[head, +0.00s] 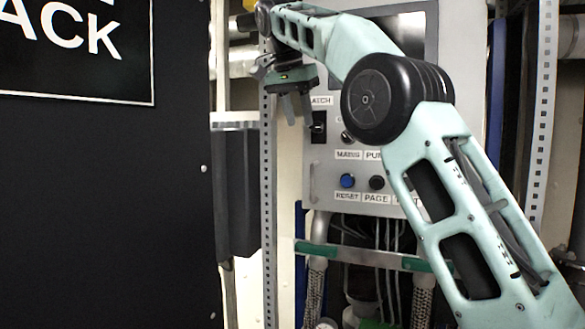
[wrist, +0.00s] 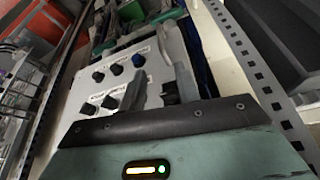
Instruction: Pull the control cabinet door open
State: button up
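The control cabinet door (head: 325,190) is a light grey panel with a dark screen, labelled knobs and a blue button (head: 347,181). It looks flat and shut. A black latch (head: 319,126) sits at its left edge under a partly covered label. My gripper (head: 297,112) points down just left of the latch, its two grey fingers apart. It looks empty, and I cannot tell whether it touches the door. In the wrist view the fingers (wrist: 158,88) are spread in front of the panel (wrist: 80,85). The latch is not clearly visible there.
A perforated metal rail (head: 269,200) stands just left of the door. A dark box (head: 236,190) and a large black panel (head: 100,200) are further left. Cables, hoses and a green-ended bar (head: 350,256) lie below the door. My arm covers much of the door's right side.

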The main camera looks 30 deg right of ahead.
aim_at(311, 174)
jog(key=b+x, duration=0.1)
jog(key=x, duration=1.6)
jog(key=shift+d+f+b, duration=0.1)
jog(key=shift+f+b, duration=0.05)
jog(key=shift+b, duration=0.25)
grip_shut()
